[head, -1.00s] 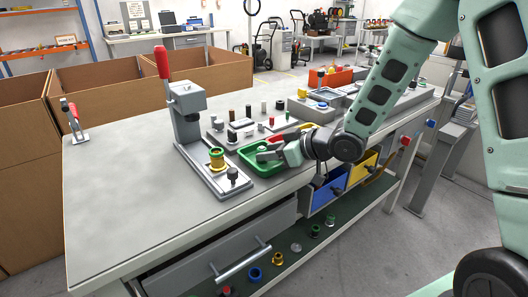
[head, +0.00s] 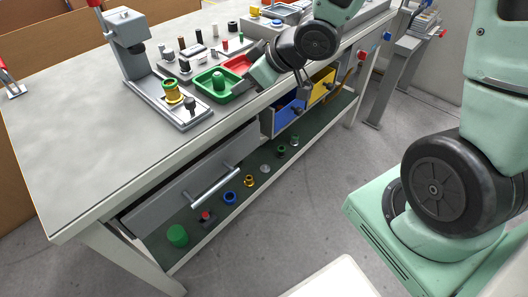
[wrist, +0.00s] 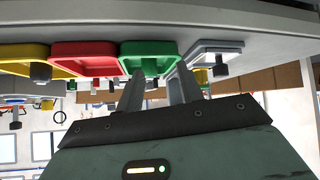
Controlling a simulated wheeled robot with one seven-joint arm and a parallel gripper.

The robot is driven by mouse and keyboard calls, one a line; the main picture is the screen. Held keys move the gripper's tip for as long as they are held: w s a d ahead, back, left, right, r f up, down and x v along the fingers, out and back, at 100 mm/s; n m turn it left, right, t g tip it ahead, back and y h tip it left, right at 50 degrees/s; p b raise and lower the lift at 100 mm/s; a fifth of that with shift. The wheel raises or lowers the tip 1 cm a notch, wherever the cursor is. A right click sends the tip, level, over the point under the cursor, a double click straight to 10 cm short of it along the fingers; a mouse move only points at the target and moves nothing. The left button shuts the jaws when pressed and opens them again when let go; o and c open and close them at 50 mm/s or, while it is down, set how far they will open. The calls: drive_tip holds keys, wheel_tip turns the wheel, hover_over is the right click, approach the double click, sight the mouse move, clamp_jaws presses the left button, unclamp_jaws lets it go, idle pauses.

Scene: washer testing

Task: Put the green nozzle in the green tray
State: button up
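The green tray (head: 202,87) sits near the front edge of the workbench, between the press stand and a red tray. A short green cylindrical piece, which looks like the green nozzle (head: 219,81), stands inside it. My gripper (head: 246,87) is at the tray's right side, close to its rim and apart from the green piece. In the wrist view the green tray (wrist: 148,48) shows upside down beyond my fingers. The two fingers (wrist: 158,82) are spread, with nothing held between them. Whether a fingertip touches the tray rim I cannot tell.
The press stand (head: 130,40) holds a gold-yellow ring piece (head: 172,92) left of the tray. The red tray (head: 237,64) adjoins on the right. Blue (head: 287,112) and yellow (head: 318,86) bins hang below. A green cylinder (head: 178,236) and several small parts lie on the lower shelf.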

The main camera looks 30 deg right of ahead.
drive_tip(key=s+a+r+g+h, duration=0.1)
drive_tip(key=s+a+g, duration=0.3)
drive_tip(key=s, duration=0.8)
drive_tip(key=s+a+r+g+h, duration=0.1)
drive_tip(key=s+a+g+h, duration=0.2)
drive_tip(key=s, duration=0.9)
drive_tip(key=shift+s+a+r+g, duration=0.2)
drive_tip(key=shift+a+g, duration=0.3)
drive_tip(key=shift+a, duration=0.45)
wheel_tip(320, 180, up, 14)
drive_tip(key=p, duration=1.3)
drive_tip(key=shift+f+p, duration=0.15)
drive_tip(key=shift+p, duration=0.25)
